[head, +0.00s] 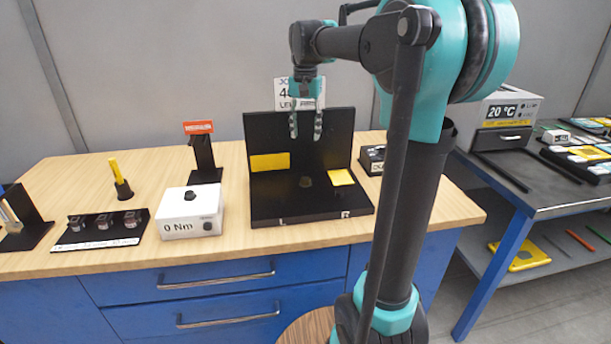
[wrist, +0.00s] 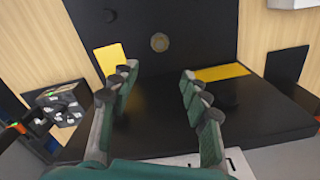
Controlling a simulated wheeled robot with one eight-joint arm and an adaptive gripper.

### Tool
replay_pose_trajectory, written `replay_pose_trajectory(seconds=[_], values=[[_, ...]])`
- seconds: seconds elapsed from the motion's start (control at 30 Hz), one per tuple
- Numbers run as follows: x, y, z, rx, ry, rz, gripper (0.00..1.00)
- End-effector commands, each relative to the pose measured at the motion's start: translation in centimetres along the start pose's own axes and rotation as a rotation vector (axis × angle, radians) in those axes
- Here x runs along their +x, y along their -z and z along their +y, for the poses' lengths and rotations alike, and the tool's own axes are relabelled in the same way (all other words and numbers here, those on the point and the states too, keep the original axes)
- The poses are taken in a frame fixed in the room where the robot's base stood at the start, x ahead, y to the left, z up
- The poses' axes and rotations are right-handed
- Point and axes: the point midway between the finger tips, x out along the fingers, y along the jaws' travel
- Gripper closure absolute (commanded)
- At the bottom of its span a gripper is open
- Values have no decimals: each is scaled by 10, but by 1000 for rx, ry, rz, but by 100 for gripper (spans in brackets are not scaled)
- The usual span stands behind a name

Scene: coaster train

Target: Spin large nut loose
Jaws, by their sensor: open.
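A small dull brownish nut (head: 305,181) sits on the flat base of a black L-shaped fixture (head: 300,209) on the workbench. It looks round and also shows in the wrist view (wrist: 159,42), beyond my fingertips. My gripper (head: 306,136) is open and empty, pointing down in front of the fixture's upright back panel, above the nut. In the wrist view its two fingers (wrist: 158,78) stand wide apart with nothing between them. The fingers do not touch the nut.
A white "0 Nm" box (head: 190,211), a black stand with a red sign (head: 205,158) and a yellow-handled tool (head: 116,172) stand left. A dark box (head: 371,159) stands close right.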

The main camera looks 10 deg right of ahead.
Motion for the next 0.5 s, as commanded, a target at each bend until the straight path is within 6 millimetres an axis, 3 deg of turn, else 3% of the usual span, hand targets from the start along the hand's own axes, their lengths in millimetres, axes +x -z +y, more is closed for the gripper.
replay_pose_trajectory(seconds=[0.3, 0.5], values=[[-13, 0, 0, 732, 0, 0, 53], [-18, -1, 0, 1041, 0, 0, 53]])
